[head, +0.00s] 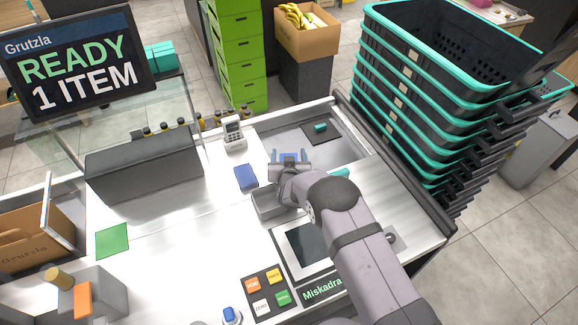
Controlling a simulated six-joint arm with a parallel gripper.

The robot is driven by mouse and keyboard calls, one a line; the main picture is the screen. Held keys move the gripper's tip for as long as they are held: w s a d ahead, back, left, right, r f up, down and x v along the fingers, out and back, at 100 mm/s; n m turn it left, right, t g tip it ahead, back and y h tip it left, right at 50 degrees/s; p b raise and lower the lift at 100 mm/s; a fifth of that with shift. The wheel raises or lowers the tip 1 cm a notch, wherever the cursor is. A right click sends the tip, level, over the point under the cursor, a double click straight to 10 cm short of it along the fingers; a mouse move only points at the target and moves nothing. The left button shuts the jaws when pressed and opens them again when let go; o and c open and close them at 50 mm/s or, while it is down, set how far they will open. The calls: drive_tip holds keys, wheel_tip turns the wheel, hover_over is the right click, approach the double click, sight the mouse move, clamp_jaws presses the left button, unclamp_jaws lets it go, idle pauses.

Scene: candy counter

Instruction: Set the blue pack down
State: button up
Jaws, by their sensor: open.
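A flat blue pack (246,177) lies on the white counter, just left of my gripper and apart from it. My gripper (290,156) is open near the front left edge of the sunken grey tray area. Some blue shows between its fingers; I cannot tell whether this is another pack or part of the gripper. My wrist and arm hide part of the counter below it.
A card terminal (233,132) stands behind the blue pack. A teal item (320,128) lies on a dark pad in the sunken tray (275,128). A green square (113,240) lies at left. Stacked baskets (440,100) stand at right.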

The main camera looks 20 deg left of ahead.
drive_tip(key=shift+b+v, duration=1.35)
drive_tip(key=shift+v, duration=4.05)
drive_tip(key=shift+w+r, duration=0.1)
drive_tip(key=shift+r, duration=0.15)
drive_tip(key=s+d+r+m+g+h+p, duration=0.1)
drive_tip(key=s+d+r+g, duration=0.15)
drive_tip(key=d, duration=0.65)
drive_tip(key=s+d+r+m+g+h+p, duration=0.1)
drive_tip(key=d+r+g+p, duration=0.15)
drive_tip(key=d, duration=0.75)
drive_tip(key=s+d+r+m+g+h+p, duration=0.1)
drive_tip(key=s+d+r+g+h, duration=0.2)
drive_tip(key=s+d, duration=0.75)
drive_tip(key=s+d+r+m+g, duration=0.1)
drive_tip(key=s+d+r+g, duration=0.25)
drive_tip(key=s+d, duration=0.7)
wheel_tip(320, 180, down, 24)
drive_tip(key=s+a+b, duration=0.1)
drive_tip(key=a+b, duration=0.1)
drive_tip(key=b, duration=2.1)
drive_tip(key=shift+s+g, duration=0.2)
drive_tip(key=shift+g, duration=0.25)
